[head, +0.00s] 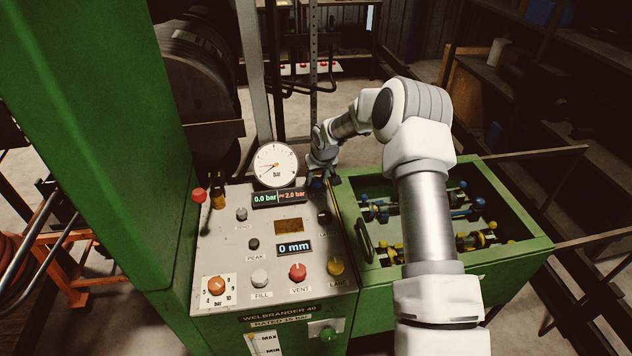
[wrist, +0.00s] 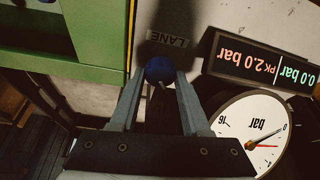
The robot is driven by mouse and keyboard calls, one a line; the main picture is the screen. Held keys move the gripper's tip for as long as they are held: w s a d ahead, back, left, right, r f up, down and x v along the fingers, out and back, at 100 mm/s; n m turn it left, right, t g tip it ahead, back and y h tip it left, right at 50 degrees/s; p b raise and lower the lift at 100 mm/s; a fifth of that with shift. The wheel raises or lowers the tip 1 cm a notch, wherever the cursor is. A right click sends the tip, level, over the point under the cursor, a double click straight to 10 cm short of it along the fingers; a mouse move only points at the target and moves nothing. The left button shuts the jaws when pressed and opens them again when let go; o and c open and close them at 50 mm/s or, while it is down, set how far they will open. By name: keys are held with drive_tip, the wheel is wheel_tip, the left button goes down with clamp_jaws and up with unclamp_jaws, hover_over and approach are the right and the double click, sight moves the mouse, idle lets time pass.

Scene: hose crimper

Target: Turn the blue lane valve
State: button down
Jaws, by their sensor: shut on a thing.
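The blue lane valve (wrist: 160,70) is a round blue knob on the pale control panel, beside a LANE label (wrist: 168,40) in the wrist view. My gripper (wrist: 160,78) has one finger on each side of the knob and is shut on it. The fingers and their shadow hide part of the valve's base. In the head view my gripper (head: 319,181) is at the panel's top right corner, where the blue valve is mostly hidden. Which way the valve is turned I cannot tell.
The gauge (head: 276,165) and the display reading 0.0 bar and PK 2.0 bar (head: 279,198) sit close to my gripper. A yellow lane knob (head: 336,266) and a red VENT knob (head: 297,272) are lower on the panel. A green tray (head: 478,270) with hose fittings stands right.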

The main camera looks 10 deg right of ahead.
drive_tip(key=n+y+b, duration=0.1)
drive_tip(key=n, duration=0.2)
drive_tip(key=n+g+y+b, duration=0.1)
drive_tip(key=n+b, duration=0.1)
drive_tip(key=n, duration=0.1)
drive_tip(key=shift+w+d+f, duration=0.1)
drive_tip(key=shift+d+f, duration=0.05)
drive_tip(key=shift+d, duration=0.05)
drive_tip(key=n+b, duration=0.1)
drive_tip(key=n, duration=0.1)
drive_tip(key=n+g+y+b, duration=0.1)
drive_tip(key=n, duration=0.2)
drive_tip(key=shift+g+y, duration=0.3)
drive_tip(key=shift+n+b, duration=0.3)
drive_tip(key=shift+n, duration=0.2)
drive_tip(key=c, duration=0.7)
unclamp_jaws()
drive_tip(key=shift+o, duration=0.2)
drive_tip(key=shift+w, duration=0.1)
drive_tip(key=shift+r, duration=0.2)
drive_tip(key=v, duration=1.7)
drive_tip(key=shift+r, duration=0.15)
